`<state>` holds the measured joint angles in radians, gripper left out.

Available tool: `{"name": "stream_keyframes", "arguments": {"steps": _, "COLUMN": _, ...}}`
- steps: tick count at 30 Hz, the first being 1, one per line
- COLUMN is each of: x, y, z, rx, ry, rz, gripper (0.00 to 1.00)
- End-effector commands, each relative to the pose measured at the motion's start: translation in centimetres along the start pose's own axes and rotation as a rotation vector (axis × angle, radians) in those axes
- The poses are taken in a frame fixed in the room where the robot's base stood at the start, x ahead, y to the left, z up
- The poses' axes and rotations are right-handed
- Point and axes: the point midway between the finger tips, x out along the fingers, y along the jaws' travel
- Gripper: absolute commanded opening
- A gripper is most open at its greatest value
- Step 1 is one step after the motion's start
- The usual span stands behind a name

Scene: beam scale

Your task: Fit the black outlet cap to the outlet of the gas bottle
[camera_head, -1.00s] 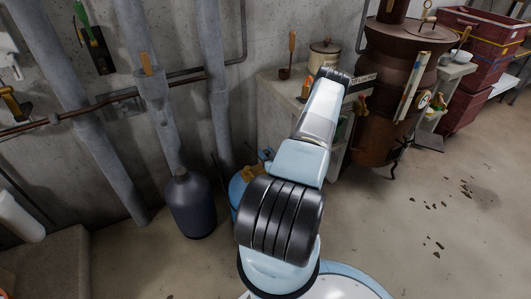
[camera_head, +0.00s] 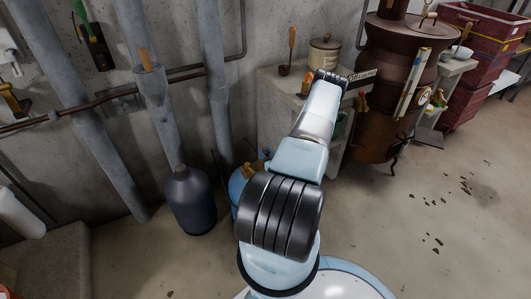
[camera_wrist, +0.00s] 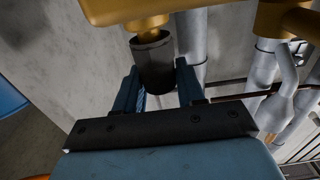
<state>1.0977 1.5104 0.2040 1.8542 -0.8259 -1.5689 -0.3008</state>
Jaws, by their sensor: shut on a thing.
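The black outlet cap (camera_wrist: 153,66) is a dark open-topped cylinder between the two blue fingers of my gripper (camera_wrist: 158,84) in the wrist view. My gripper is shut on it. A brass outlet (camera_wrist: 146,26) comes down from a brass valve body (camera_wrist: 125,8) to the cap's upper end. The two look lined up and very close; I cannot tell whether the outlet is inside the cap. In the head view the blue gas bottle (camera_head: 237,186) with brass fittings (camera_head: 250,169) stands on the floor, mostly hidden behind my arm. My gripper is hidden there.
A dark grey bottle (camera_head: 190,203) stands left of the blue one. Grey pipes (camera_head: 216,90) run down the concrete wall behind. A worktop (camera_head: 285,88) with a pot (camera_head: 322,53) and a brown boiler (camera_head: 385,95) stand to the right.

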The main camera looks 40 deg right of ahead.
Motion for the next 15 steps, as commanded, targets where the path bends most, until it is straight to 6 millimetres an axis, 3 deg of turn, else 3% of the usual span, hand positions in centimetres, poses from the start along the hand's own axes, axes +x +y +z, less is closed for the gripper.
{"name": "stream_keyframes", "arguments": {"steps": 10, "x": 0.0, "y": -0.03, "z": 0.84, "rx": 0.0, "ry": 0.0, "rz": -0.001, "gripper": 0.09}}
{"name": "stream_keyframes", "arguments": {"steps": 11, "x": 0.01, "y": -0.02, "z": 0.82, "rx": 0.0, "ry": 0.0, "rz": -0.001, "gripper": 0.4}}
{"name": "stream_keyframes", "arguments": {"steps": 15, "x": 0.01, "y": -0.03, "z": 0.8, "rx": 0.0, "ry": 0.0, "rz": -0.001, "gripper": 0.53}}
